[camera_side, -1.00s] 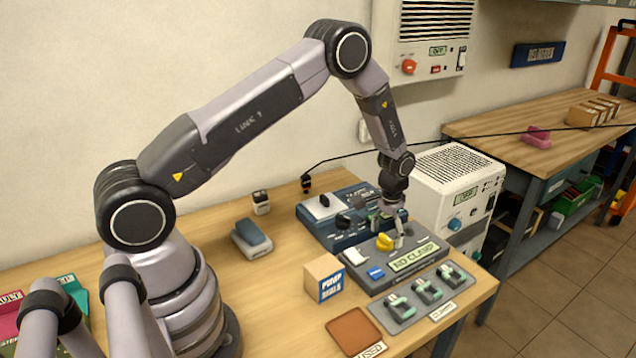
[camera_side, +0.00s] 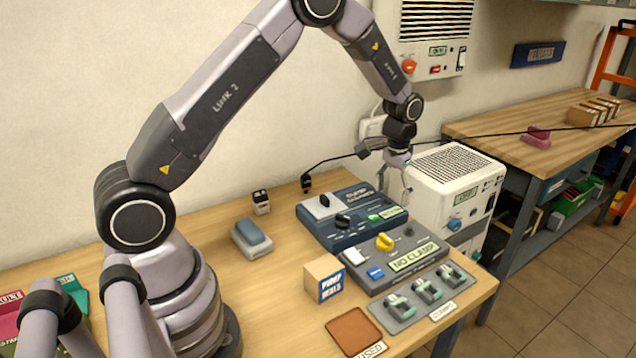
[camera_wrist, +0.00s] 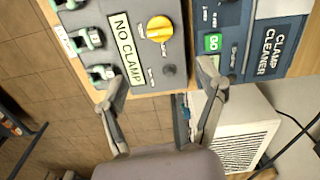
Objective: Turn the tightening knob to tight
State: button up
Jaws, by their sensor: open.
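The yellow knob (camera_side: 385,242) stands on a grey unit (camera_side: 358,277) whose display reads NO CLAMP (camera_side: 415,257). The wrist view shows the yellow knob (camera_wrist: 159,28) from above, with its bar pointing across the panel; the small markings around it are too blurred to read. My gripper (camera_side: 404,184) is in the air above and behind the grey unit, near the white box, touching nothing. In the wrist view my gripper (camera_wrist: 160,88) has its two fingers spread apart and empty, with the knob beyond them.
A dark blue clamp cleaner (camera_side: 330,232) with black knobs and a green GO button (camera_wrist: 212,42) sits behind the grey unit. A tray of green-handled clamps (camera_side: 424,294) lies in front. A cardboard box (camera_side: 324,278) and brown tray (camera_side: 354,331) stand nearby. A white box (camera_side: 455,190) stands to the right.

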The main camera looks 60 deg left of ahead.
aim_at(386, 237)
jog(key=shift+m, duration=0.5)
notch_tip(386, 237, down, 12)
jog(key=shift+r, duration=0.1)
dwell(0.5)
